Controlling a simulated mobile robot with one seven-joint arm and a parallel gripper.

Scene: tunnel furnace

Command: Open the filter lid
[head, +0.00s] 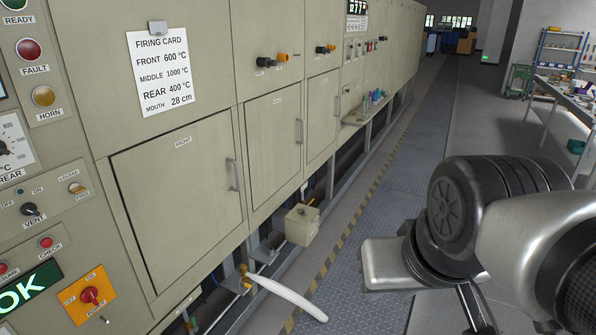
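A small cream box (302,225) stands low beside the furnace front, under the cabinet doors. It is the likeliest thing to be the filter, but I see no label on it. Its top looks closed, with a small dark and brass-coloured fitting (307,204) on it. The box is too small in view to make out a hinge or catch. Parts of my arm fill the lower right, apart from the box and to its right. I cannot make out my gripper's fingers in this view.
The furnace cabinet has closed doors, one marked FRONT (180,190). A pale hose or lever (288,297) sticks out at floor height below the box, by a brass valve (245,277). A yellow-black stripe (348,240) edges the clear walkway. A workbench (565,95) stands far right.

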